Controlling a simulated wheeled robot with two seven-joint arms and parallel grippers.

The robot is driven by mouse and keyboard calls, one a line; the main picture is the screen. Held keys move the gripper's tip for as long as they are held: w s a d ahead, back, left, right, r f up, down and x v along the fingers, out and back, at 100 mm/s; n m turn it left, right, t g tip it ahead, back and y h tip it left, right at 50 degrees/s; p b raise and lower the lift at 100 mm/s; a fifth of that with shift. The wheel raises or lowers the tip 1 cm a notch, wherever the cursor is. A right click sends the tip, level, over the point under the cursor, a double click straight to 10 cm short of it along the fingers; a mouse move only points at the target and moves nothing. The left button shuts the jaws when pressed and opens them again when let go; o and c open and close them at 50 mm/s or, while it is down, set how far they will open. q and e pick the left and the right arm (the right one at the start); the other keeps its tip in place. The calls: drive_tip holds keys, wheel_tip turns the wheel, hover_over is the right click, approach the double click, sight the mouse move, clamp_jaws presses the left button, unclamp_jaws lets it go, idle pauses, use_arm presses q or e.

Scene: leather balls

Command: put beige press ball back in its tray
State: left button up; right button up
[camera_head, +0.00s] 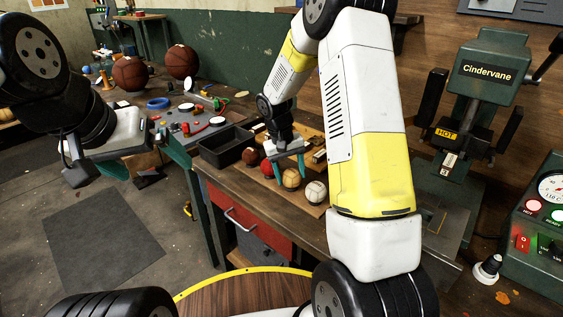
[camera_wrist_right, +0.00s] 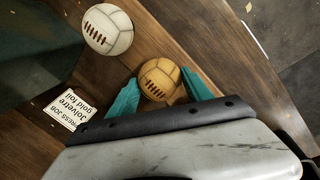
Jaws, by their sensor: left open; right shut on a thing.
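My right gripper (camera_head: 289,166) is shut on a tan-beige ball (camera_head: 291,178) with dark lacing. In the right wrist view the same ball (camera_wrist_right: 159,80) sits between the two teal fingers (camera_wrist_right: 161,92). I cannot tell whether it touches the wooden surface below. A paler, off-white laced ball (camera_head: 316,192) lies apart from it, to its right; it also shows in the right wrist view (camera_wrist_right: 108,29). A black open tray (camera_head: 211,157) stands on the bench left of the gripper and looks empty. My left gripper (camera_head: 76,174) is open and empty, over the floor at the left.
A red ball (camera_head: 267,168) and a brown ball (camera_head: 249,156) lie close left of the held ball. A press-job card (camera_wrist_right: 73,110) lies near the off-white ball. The green press (camera_head: 487,85) stands at the right. Two basketballs (camera_head: 181,62) sit on the far bench.

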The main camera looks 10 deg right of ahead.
sight(283, 174)
drive_tip(key=o, duration=1.6)
wheel_tip(283, 174, up, 12)
drive_tip(key=a, duration=0.2)
drive_tip(key=s+d+r+t+y, duration=0.1)
drive_tip(key=s+r+t+y, duration=0.1)
drive_tip(key=s+r, duration=0.8)
drive_tip(key=s+t, duration=0.1)
drive_tip(key=s, duration=0.3)
drive_tip(key=s+r+t+y, duration=0.1)
drive_tip(key=s, duration=0.4)
drive_tip(key=s+r+t+y, duration=0.1)
drive_tip(key=s+t, duration=0.1)
drive_tip(key=s, duration=0.3)
drive_tip(key=shift+s+a+r, duration=0.2)
drive_tip(key=shift+a, duration=0.2)
